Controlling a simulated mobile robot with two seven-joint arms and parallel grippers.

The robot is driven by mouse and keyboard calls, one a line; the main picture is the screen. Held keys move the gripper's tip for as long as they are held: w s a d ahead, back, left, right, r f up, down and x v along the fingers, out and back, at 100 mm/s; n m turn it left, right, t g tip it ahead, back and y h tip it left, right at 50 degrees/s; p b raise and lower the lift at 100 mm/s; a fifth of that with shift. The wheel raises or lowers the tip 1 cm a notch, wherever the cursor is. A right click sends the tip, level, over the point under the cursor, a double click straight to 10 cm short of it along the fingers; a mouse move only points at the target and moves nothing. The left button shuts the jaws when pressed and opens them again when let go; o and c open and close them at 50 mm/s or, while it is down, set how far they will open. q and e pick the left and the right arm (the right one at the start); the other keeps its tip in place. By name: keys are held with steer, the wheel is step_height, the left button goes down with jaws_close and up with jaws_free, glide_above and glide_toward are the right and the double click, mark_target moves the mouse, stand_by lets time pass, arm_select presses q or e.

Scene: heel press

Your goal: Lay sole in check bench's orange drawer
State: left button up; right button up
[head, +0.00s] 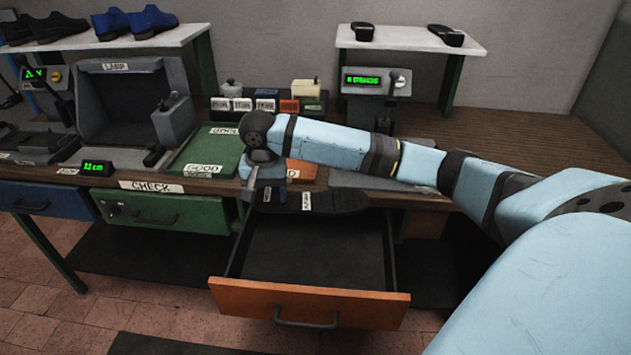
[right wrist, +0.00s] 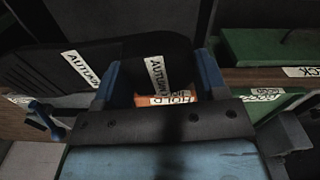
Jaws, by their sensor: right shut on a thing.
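The black sole (head: 340,201) with white labels is held level over the back part of the open orange drawer (head: 308,303). My right gripper (head: 281,199) is shut on the sole near its left end; in the right wrist view its blue fingers (right wrist: 158,85) stand either side of the sole (right wrist: 142,52), and two labels starting "AUTUMN" show. The drawer is pulled far out under the bench, and its dark floor looks empty where I see it. The sole and arm hide its back edge. My left gripper is not in view.
The bench top above carries a green "GOOD" tray (head: 207,145) and an orange tray (head: 301,172). A shut green drawer (head: 160,212) marked "CHECK" is to the left. Shelves with blue shoes (head: 152,20) and black soles (head: 446,35) stand behind. My right arm crosses the bench.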

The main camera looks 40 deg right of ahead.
steer(key=d+f+b, duration=0.1)
steer(key=w+d+f+m+b, duration=0.1)
steer(key=f, duration=0.1)
steer(key=shift+w, duration=0.15)
step_height(320, 180, down, 14)
steer(key=f+b, duration=0.1)
steer(key=b, duration=0.1)
glide_above(280, 262)
step_height(280, 262, down, 4)
steer(key=shift+m+b, duration=0.3)
steer(key=shift+f, duration=0.35)
arm_select(q)
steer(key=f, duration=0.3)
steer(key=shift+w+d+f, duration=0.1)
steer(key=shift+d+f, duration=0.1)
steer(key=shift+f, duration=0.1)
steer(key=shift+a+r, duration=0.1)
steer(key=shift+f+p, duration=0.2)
steer(key=shift+p, duration=0.2)
arm_select(e)
steer(key=shift+f, duration=0.4)
steer(key=shift+f, duration=0.15)
